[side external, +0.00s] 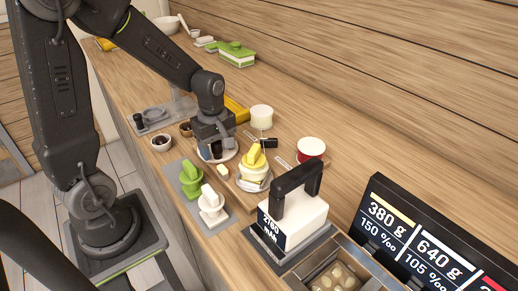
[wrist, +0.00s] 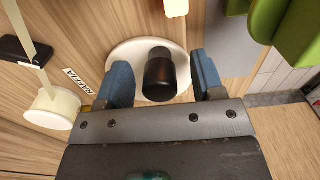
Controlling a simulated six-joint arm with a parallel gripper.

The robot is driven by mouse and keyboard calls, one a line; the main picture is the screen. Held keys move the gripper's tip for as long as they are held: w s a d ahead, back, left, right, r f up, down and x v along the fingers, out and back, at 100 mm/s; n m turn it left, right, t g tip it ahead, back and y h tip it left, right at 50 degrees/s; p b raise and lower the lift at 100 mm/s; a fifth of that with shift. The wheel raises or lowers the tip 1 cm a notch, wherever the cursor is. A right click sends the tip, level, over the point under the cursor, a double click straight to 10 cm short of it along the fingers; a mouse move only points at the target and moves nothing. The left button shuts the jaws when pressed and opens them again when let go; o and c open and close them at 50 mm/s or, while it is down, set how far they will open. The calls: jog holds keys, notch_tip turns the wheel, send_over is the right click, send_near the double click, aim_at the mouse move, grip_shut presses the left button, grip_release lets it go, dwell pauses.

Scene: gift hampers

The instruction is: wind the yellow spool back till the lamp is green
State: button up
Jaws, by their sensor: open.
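In the side view, a cream holder with a bright yellow top (side external: 253,158) stands right of my gripper; I cannot tell for sure if it is the yellow spool. My gripper (side external: 217,151) points down over a pale round disc. In the wrist view, my gripper (wrist: 160,85) has its two blue-padded fingers apart. A dark upright cylinder (wrist: 159,70) on the white disc (wrist: 123,53) shows between them, with a gap on each side. I cannot make out a lit lamp in either view.
A cream roll (side external: 262,117) and a red-and-white roll (side external: 310,150) stand behind. A green holder (side external: 191,180) and a white holder (side external: 211,203) stand in front. A black box (wrist: 25,47) touches a pale strip.

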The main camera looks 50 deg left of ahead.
jog(key=shift+c, duration=0.4)
jog(key=c, duration=0.7)
jog(key=shift+w+d, duration=0.2)
jog(key=shift+w, duration=0.4)
jog(key=shift+o, duration=0.2)
jog(key=shift+w, duration=0.65)
jog(key=shift+w+a, duration=0.15)
jog(key=shift+w, duration=0.5)
jog(key=o, duration=0.7)
jog(key=shift+s, duration=0.1)
